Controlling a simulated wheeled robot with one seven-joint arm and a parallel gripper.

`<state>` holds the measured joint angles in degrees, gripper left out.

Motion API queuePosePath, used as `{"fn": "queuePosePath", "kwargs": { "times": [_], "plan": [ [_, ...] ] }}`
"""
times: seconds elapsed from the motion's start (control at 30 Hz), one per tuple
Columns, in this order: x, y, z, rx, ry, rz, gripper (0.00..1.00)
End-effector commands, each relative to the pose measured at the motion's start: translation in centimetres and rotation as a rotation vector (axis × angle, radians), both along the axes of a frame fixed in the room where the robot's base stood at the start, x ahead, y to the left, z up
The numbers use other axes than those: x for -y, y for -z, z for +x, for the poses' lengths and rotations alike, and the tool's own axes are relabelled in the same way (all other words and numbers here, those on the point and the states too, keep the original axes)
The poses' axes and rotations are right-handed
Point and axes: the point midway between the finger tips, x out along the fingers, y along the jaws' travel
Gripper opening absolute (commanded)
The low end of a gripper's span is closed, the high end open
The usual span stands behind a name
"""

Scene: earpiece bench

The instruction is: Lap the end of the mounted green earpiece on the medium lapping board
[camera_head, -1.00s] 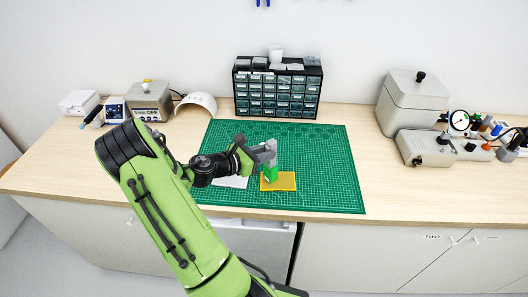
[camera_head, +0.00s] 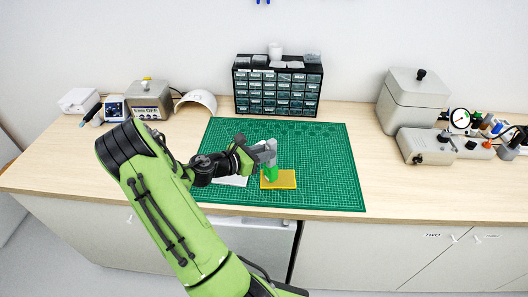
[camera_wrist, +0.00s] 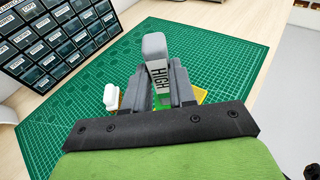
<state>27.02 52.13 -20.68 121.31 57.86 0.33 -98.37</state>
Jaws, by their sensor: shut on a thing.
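My gripper (camera_head: 268,153) is shut on a grey holder (camera_wrist: 155,50) with a label reading HIGH, seen in the wrist view. A green piece (camera_head: 271,174) hangs below the jaws in the head view, over the left part of an orange-yellow board (camera_head: 285,182). Its lower end looks to be at the board's surface, but I cannot tell whether it touches. In the wrist view the jaws hide most of the board, and a small yellow part (camera_wrist: 202,95) shows beside them. A white piece (camera_wrist: 111,96) shows left of the jaws there.
The board lies on a green cutting mat (camera_head: 325,165). A white sheet (camera_head: 232,181) lies left of it. A drawer cabinet (camera_head: 277,92) stands behind, with grey boxes (camera_head: 415,100) at the right. The mat's right side is clear.

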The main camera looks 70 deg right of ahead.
Motion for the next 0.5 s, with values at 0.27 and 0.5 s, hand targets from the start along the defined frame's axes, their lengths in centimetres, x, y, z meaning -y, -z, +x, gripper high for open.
{"fn": "queuePosePath", "kwargs": {
  "times": [0.27, 0.5],
  "plan": [
    [0.1, 0.1, -0.1, -0.001, 0.000, -0.001, 0.00],
    [0.6, 0.1, -1.8, -0.002, 0.002, -0.001, 0.00]
  ]
}}
